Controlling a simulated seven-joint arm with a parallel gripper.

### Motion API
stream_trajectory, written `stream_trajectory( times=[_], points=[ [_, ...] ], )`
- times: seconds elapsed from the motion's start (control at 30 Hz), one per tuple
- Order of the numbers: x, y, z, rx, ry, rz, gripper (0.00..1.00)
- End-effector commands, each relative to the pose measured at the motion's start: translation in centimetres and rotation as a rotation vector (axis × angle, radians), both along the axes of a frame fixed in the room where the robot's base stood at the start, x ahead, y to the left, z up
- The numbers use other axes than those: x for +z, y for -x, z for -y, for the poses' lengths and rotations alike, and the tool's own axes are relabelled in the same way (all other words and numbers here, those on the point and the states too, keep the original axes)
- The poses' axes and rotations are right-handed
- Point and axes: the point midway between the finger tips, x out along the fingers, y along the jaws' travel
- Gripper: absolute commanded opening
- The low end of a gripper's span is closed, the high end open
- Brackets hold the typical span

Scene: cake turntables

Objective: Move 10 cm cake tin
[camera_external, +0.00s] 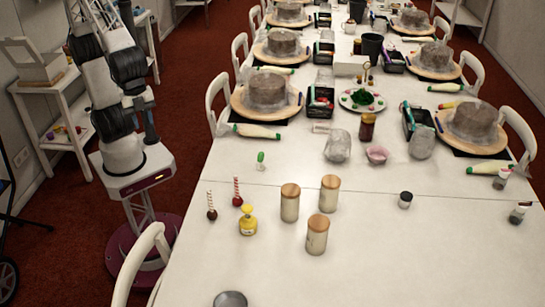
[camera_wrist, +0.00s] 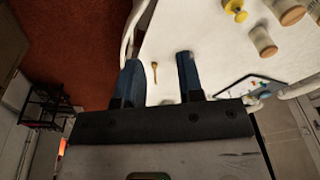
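A small round grey metal tin (camera_external: 230,299) lies at the bottom edge of the external view, on the near end of the white table. It is partly cut off by the frame, and its size is hard to judge. My gripper shows in the wrist view (camera_wrist: 159,62) with two blue fingers spread apart and nothing held between them. The gripper is away from the tin, beside the table's left side in the external view. I cannot make out the tin clearly in the wrist view; the right finger may cover it.
A yellow bottle (camera_external: 248,222) and wooden-lidded jars (camera_external: 317,236) stand mid-table. A chair (camera_external: 140,265) stands at the table's left edge. A small golden spoon-like thing (camera_wrist: 154,69) shows between my fingers, farther off. The near tabletop is mostly clear. Cakes on turntables (camera_external: 236,105) stand farther back.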

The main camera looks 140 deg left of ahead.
Motion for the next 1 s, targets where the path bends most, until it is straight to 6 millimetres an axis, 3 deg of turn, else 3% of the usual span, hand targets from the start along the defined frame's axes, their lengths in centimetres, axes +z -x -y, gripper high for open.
stream_trajectory(
  times=[0.5,1.0],
  points=[
    [-0.9,-9.8,0.0,-0.102,-0.018,-0.03,0.35],
    [-3.6,-19.2,0.1,-0.201,-0.032,-0.058,0.35]
  ],
)
